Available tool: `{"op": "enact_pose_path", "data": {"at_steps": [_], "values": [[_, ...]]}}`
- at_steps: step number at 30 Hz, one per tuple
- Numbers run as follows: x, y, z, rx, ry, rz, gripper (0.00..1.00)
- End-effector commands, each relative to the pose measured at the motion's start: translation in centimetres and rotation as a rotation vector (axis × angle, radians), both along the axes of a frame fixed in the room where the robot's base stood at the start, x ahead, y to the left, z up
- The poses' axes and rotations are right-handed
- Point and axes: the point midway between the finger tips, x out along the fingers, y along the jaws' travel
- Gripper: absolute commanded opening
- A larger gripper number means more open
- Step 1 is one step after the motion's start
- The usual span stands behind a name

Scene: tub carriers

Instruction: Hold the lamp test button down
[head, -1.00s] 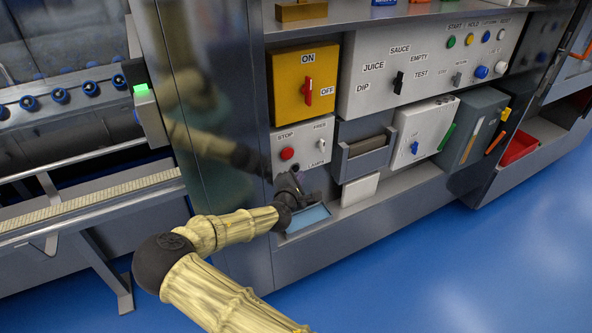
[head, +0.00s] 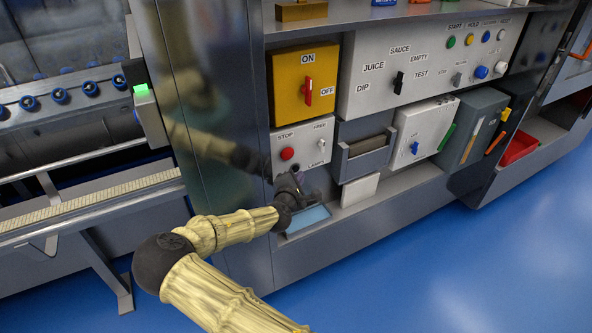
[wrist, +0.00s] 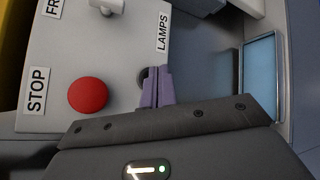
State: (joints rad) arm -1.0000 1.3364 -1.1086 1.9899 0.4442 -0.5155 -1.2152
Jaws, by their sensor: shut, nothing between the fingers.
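The lamp test button (wrist: 143,78), beside the LAMPS label (wrist: 162,32), shows in the wrist view as a dark round shape on the light grey panel (wrist: 120,48). My fingers cover most of it. My gripper (wrist: 155,72) is shut and empty, its purple fingertips together over the button. I cannot tell whether they touch it or whether it is pressed in. In the head view my gripper (head: 297,172) is at the panel's lower edge, below the red STOP button (head: 287,154), and hides the lamp button.
The STOP button (wrist: 88,95) is close to my fingers in the wrist view, with a FREE switch (head: 320,142) above. A blue-bottomed tray (head: 308,221) lies just below my gripper. A grey bin (head: 362,158) stands to the right. A tall steel column is close on the left.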

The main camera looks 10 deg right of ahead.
Motion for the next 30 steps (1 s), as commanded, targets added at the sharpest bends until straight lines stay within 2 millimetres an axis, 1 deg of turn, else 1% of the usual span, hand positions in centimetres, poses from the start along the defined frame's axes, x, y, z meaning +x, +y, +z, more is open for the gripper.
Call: {"op": "enact_pose_path", "data": {"at_steps": [19, 30], "values": [[0.03, 0.01, -0.01, 0.000, 0.000, 0.000, 0.00], [0.81, 0.23, 0.03, -0.001, 0.000, 0.000, 0.00]]}}
